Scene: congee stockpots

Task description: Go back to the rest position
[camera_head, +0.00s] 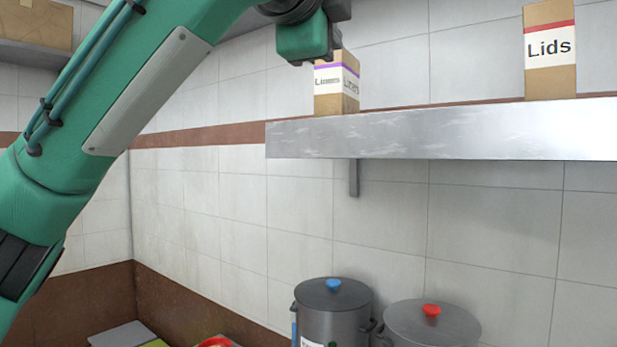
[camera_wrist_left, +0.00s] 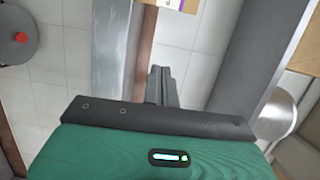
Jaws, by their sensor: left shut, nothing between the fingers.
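My left arm (camera_head: 150,85) comes in from the left of the head view and reaches up to the top middle. Its wrist end, a green and dark block, hangs at the top edge near the left end of the metal shelf, by a cardboard box. The fingertips cannot be made out there. In the left wrist view my left gripper (camera_wrist_left: 161,75) shows dark fingers pressed together, with nothing between them, in front of the tiled wall. My right arm and gripper are not in view.
The metal shelf (camera_head: 440,130) carries a box with a purple stripe (camera_head: 337,85) and a "Lids" box (camera_head: 550,50). Below stand a pot with a blue knob (camera_head: 333,310) and one with a red knob (camera_head: 430,325). Another shelf (camera_head: 30,53) is at the upper left.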

